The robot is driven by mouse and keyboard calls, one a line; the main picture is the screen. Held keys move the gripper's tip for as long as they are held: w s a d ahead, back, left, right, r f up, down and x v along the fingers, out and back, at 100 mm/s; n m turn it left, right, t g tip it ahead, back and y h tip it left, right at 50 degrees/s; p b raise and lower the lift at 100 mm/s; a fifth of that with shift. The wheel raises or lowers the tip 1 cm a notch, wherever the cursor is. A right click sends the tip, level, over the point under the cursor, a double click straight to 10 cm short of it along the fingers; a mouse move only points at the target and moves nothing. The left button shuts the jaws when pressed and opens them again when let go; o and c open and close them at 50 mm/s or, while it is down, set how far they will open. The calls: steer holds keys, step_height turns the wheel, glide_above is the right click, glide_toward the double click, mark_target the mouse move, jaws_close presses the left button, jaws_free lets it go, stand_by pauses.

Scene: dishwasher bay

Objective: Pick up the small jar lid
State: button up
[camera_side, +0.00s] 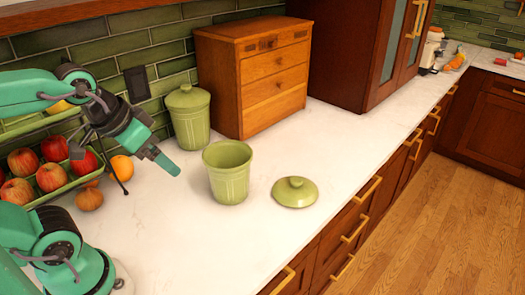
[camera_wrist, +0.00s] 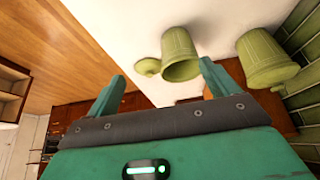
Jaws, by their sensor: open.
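The small green jar lid (camera_side: 295,191) lies on the white counter with its knob up, right of an open, empty-looking green jar (camera_side: 229,178). In the wrist view the lid (camera_wrist: 146,67) shows small between my fingers, just left of the open jar (camera_wrist: 180,52). My gripper (camera_side: 168,164) hangs above the counter left of the open jar, well apart from the lid. In the wrist view my gripper (camera_wrist: 162,70) has its two green fingers spread wide with nothing between them.
A lidded green jar (camera_side: 188,120) stands behind, beside a wooden drawer box (camera_side: 262,80). A green rack (camera_side: 70,182) of apples is at left, with an orange (camera_side: 122,168) near it. Counter around the lid is clear; its front edge lies right of the lid.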

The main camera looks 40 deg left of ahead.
steer(key=n+g, duration=0.2)
steer(key=g, duration=0.3)
glide_above(296, 180)
steer(key=f, duration=0.9)
steer(key=s+f, duration=0.1)
steer(key=f, duration=0.3)
steer(key=shift+a+f, duration=0.15)
steer(key=shift+f, duration=0.25)
steer(key=shift+w+f, duration=0.3)
steer(key=shift+f, duration=0.2)
steer(key=shift+w+f, duration=0.1)
steer(key=shift+f, duration=1.2)
